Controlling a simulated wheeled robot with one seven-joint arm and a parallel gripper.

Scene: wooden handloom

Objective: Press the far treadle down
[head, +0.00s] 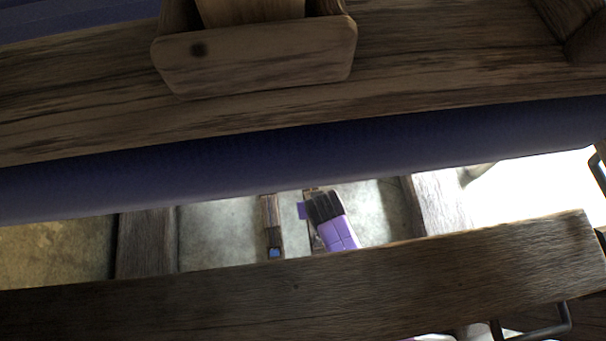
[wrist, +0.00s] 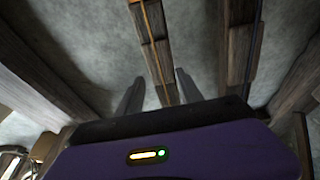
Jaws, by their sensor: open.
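Two narrow wooden treadles show through the gap under the loom. One treadle (head: 271,225) has a blue patch at its near end; the other treadle (head: 311,192) lies to its right, mostly hidden behind my purple and dark gripper (head: 324,207). In the wrist view my gripper (wrist: 158,92) is open, with its two grey fingers on either side of a treadle (wrist: 155,45) that carries a thin orange line. A second treadle (wrist: 240,45) runs to the right, outside the fingers. I cannot tell whether the gripper touches the treadle, nor which one is the far treadle.
A wooden beam (head: 300,292) crosses the front, and a dark blue cloth roll (head: 300,158) crosses above the gap. A thick wooden beam (head: 420,75) lies beyond. Wooden posts (head: 147,243) flank the gap. Grey floor (head: 220,230) shows around the treadles.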

